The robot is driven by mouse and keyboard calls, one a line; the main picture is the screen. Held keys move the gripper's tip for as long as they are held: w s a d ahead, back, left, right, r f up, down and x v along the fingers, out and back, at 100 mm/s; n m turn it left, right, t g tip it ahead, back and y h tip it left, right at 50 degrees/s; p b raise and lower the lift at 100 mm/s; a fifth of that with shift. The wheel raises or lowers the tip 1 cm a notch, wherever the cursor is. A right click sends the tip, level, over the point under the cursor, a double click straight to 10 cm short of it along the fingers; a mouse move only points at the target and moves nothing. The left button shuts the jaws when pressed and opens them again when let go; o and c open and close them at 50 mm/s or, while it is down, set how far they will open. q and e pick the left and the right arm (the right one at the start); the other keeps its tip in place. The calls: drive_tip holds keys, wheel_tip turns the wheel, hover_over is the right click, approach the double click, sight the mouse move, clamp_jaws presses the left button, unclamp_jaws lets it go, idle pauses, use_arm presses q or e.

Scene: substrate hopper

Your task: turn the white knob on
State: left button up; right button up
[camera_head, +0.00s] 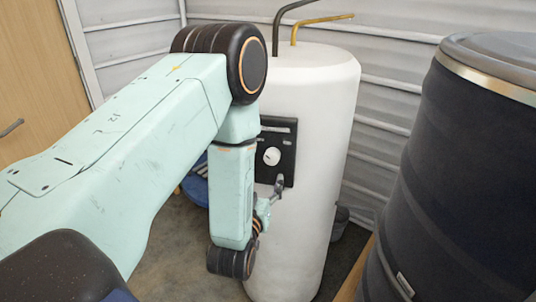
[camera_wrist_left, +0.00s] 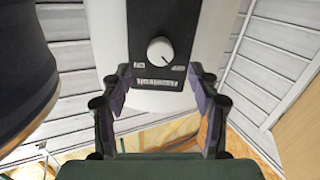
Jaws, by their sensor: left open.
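The white knob (camera_head: 272,156) is round and sits on a black panel (camera_head: 287,140) on the front of a white cylindrical tank (camera_head: 310,105). In the left wrist view the knob (camera_wrist_left: 160,50) shows whole on the panel, with small light labels beside and below it. My left gripper (camera_head: 279,184) is just below the knob in the head view, near the panel's lower edge. In the left wrist view its fingers (camera_wrist_left: 160,88) are spread wide apart with nothing between them, and the knob appears beyond the tips, apart from them. My right gripper is in neither view.
A large dark drum (camera_head: 455,170) with a grey lid stands at the right. A dark and a yellow pipe (camera_head: 320,20) rise from the tank's top. A wooden door (camera_head: 35,70) is at the left, and a blue object (camera_head: 196,183) is partly hidden behind my left arm.

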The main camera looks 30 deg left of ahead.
sight(271, 159)
use_arm(q)
drive_tip(key=x, duration=0.5)
drive_tip(key=r+x, duration=0.1)
drive_tip(key=x, duration=0.1)
drive_tip(key=shift+w+a, duration=0.1)
drive_tip(key=shift+w, duration=0.15)
drive_tip(key=shift+w+a, duration=0.25)
drive_tip(key=shift+w, duration=0.05)
drive_tip(key=shift+w+a+f, duration=0.1)
drive_tip(key=shift+w, duration=0.05)
drive_tip(key=c, duration=1.2)
drive_tip(key=shift+o, duration=0.2)
